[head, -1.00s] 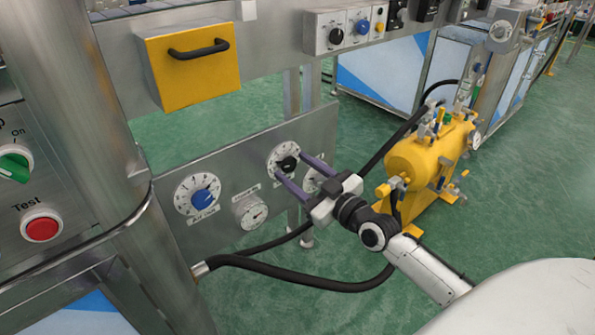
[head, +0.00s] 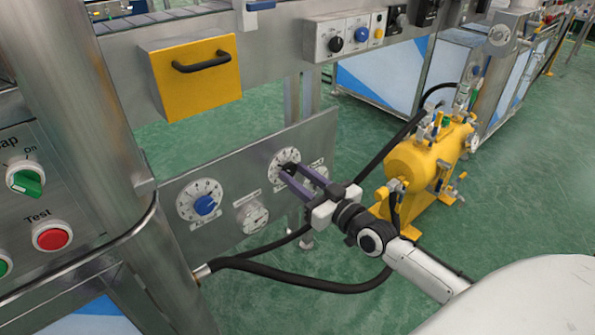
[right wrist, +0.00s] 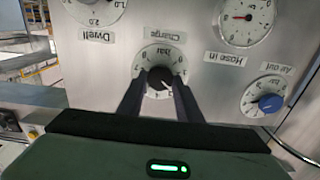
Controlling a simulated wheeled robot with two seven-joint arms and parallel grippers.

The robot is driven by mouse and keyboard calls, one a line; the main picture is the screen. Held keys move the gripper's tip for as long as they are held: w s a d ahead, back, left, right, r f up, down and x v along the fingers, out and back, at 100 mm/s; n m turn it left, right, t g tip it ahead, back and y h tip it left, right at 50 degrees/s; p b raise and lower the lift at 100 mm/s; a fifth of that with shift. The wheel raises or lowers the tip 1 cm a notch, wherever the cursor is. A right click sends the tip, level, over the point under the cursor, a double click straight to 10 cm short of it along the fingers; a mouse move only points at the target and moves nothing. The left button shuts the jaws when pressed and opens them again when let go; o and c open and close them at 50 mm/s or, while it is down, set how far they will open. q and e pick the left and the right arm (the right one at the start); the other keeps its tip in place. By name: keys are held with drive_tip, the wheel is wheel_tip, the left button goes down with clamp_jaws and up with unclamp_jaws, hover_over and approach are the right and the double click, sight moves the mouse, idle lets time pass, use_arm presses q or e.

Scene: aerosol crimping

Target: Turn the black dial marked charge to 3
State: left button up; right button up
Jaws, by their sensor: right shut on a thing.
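The black charge dial (head: 291,168) sits on a white round scale on the grey lower panel (head: 236,168) in the head view. In the right wrist view the black dial (right wrist: 160,78) shows upside down near the middle, under the label "Charge". My right gripper (head: 287,172) is shut on the dial, one finger on each side; its fingers also show in the right wrist view (right wrist: 159,90). The fingers hide part of the scale, so I cannot read the pointer's number surely. My left gripper is not in view.
A blue dial (head: 206,205) and a gauge (head: 252,214) are to the left on the same panel. Another gauge (head: 318,172) sits close behind my right fingers. A black hose (head: 300,281) runs below. A yellow tank (head: 425,157) stands at the right.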

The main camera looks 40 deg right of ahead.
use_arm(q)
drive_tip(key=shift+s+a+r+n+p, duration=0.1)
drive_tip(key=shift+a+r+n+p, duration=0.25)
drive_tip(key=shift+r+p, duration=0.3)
use_arm(e)
drive_tip(key=shift+m, duration=1.5)
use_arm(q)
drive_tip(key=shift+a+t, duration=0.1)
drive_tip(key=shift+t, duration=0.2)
use_arm(e)
drive_tip(key=o, duration=1)
drive_tip(key=shift+o, duration=0.2)
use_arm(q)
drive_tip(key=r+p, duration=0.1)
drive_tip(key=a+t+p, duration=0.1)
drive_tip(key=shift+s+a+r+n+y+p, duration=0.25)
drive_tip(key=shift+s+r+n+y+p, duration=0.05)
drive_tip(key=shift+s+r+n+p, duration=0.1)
use_arm(e)
drive_tip(key=s, duration=1)
drive_tip(key=shift+s+d, duration=0.2)
drive_tip(key=shift+d, duration=0.25)
